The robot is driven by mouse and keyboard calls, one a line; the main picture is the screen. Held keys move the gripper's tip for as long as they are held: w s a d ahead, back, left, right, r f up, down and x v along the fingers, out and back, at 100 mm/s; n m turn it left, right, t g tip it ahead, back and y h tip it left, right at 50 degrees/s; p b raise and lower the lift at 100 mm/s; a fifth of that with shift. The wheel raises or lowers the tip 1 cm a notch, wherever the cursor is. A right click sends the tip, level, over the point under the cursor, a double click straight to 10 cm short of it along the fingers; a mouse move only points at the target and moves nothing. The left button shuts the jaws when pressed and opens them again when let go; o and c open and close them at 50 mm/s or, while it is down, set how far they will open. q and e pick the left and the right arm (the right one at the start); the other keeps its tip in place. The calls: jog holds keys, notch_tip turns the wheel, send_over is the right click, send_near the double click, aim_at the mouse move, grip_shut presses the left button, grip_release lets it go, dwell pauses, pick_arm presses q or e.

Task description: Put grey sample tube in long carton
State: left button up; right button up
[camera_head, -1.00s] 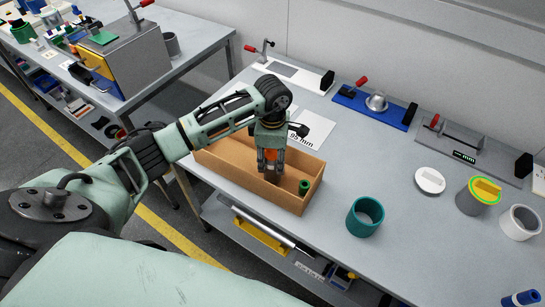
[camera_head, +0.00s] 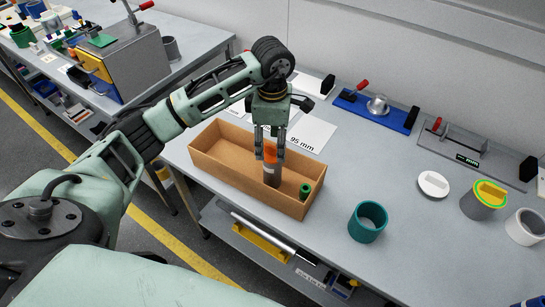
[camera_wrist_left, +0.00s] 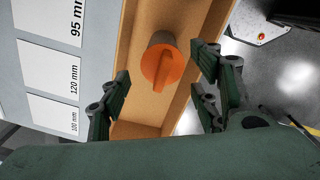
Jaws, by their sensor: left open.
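The grey sample tube (camera_head: 272,177) has an orange cap and stands upright inside the long carton (camera_head: 229,174), towards its right part. In the left wrist view the tube's orange cap (camera_wrist_left: 163,66) shows from above, with the carton's brown wall (camera_wrist_left: 202,70) around it. My left gripper (camera_head: 270,157) is open directly above the tube. Its fingers are apart and clear of the cap in the left wrist view (camera_wrist_left: 160,105). My right gripper is not seen.
A green-capped tube (camera_head: 305,191) stands in the carton's right end. A teal cup (camera_head: 367,222) is right of the carton. Blue and grey fixtures line the wall.

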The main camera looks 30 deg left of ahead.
pick_arm(q)
jog(key=shift+r+b, duration=0.35)
jog(key=shift+r, duration=1.45)
